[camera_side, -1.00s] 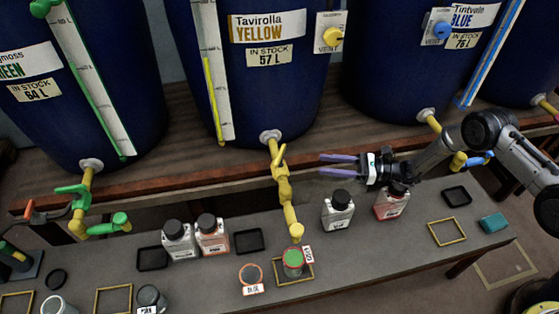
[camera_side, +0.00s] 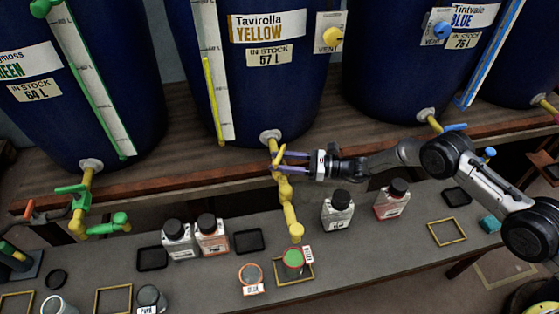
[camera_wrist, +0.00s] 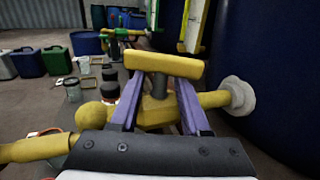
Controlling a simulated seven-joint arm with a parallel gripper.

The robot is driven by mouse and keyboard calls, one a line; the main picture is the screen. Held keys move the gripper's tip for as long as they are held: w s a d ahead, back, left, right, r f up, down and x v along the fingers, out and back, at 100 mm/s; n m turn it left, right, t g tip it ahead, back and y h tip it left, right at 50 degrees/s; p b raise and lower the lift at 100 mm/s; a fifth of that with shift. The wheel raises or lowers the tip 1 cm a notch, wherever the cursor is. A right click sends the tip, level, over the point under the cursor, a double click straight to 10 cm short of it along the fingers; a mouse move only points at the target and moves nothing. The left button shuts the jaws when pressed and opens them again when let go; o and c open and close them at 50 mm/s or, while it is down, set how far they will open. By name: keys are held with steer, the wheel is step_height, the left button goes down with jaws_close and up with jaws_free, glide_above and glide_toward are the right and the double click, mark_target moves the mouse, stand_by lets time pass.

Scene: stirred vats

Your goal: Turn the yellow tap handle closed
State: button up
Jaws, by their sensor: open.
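The yellow tap (camera_side: 284,192) comes out of the low front of the blue vat (camera_side: 268,95) labelled Tavirolla YELLOW. Its yellow handle (camera_wrist: 165,65) is a crossbar on a grey stem in the wrist view, lying across the picture just beyond my fingers. My gripper (camera_side: 277,161) is at the tap's top, coming from the right. In the wrist view my gripper (camera_wrist: 158,95) is open, its purple fingers on either side of the stem, below the crossbar. I cannot tell whether they touch it. In the side view the handle is partly hidden by the fingers.
Under the spout stands a green-topped cup (camera_side: 293,262) in a yellow frame (camera_side: 308,277). Bottles stand on the bench, including a white one (camera_side: 338,210) below my wrist. The green tap (camera_side: 78,205) is at the left. The wooden ledge (camera_side: 180,177) runs behind the tap.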

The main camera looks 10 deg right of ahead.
steer(key=shift+a, duration=0.2)
jaws_close()
steer(key=shift+t, duration=0.3)
steer(key=m+t+h, duration=0.1)
steer(key=m+t, duration=0.1)
steer(key=shift+a+t+h, duration=0.1)
steer(key=shift+t+h, duration=0.2)
steer(key=shift+t, duration=0.1)
steer(key=shift+m+t+h, duration=1)
steer(key=shift+m+t, duration=0.3)
steer(key=shift+t, duration=0.1)
steer(key=shift+w, duration=0.1)
